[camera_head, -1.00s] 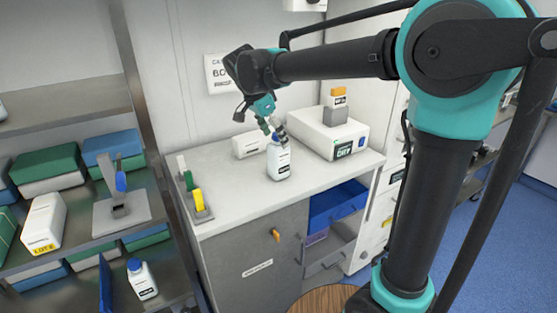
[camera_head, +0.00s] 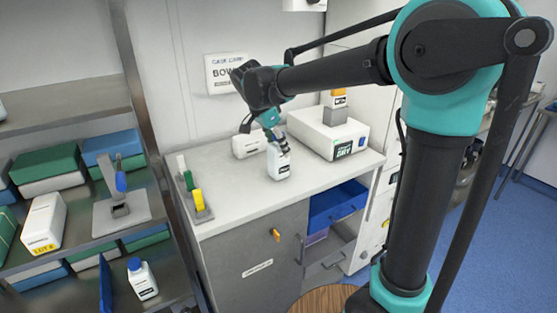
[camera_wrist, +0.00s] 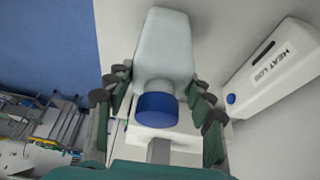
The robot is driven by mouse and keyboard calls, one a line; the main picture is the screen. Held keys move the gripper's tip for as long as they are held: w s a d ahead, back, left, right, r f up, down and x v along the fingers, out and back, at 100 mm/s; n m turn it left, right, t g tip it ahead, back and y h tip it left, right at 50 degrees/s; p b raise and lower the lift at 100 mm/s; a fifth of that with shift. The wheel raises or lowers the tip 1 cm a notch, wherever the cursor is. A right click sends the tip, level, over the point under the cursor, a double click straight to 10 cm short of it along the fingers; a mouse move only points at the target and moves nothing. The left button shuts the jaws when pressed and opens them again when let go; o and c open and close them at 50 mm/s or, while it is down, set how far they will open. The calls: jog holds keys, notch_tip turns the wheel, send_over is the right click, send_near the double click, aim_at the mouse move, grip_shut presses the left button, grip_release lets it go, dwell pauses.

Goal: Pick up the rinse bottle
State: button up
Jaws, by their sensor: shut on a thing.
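A white bottle with a blue cap (camera_head: 279,166) stands upright on the grey counter (camera_head: 240,195). I take it for the rinse bottle, though its label is too small to read. My gripper (camera_head: 277,141) is at its top, with the fingers around the neck and cap, which they mostly hide in the head view. In the wrist view the white body (camera_wrist: 166,45) and blue cap (camera_wrist: 157,109) lie between the two fingers of my gripper (camera_wrist: 159,83), which is shut on the bottle. I see no clear gap under the bottle.
A white box marked HEAT LOG (camera_wrist: 275,70) lies close beside the bottle. A white machine (camera_head: 325,132) stands to the right and a tool rack (camera_head: 197,204) to the left. A similar blue-capped bottle (camera_head: 142,280) is on the lower left shelf. A blue drawer (camera_head: 337,205) hangs open.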

grip_shut()
jog(key=shift+r, duration=0.15)
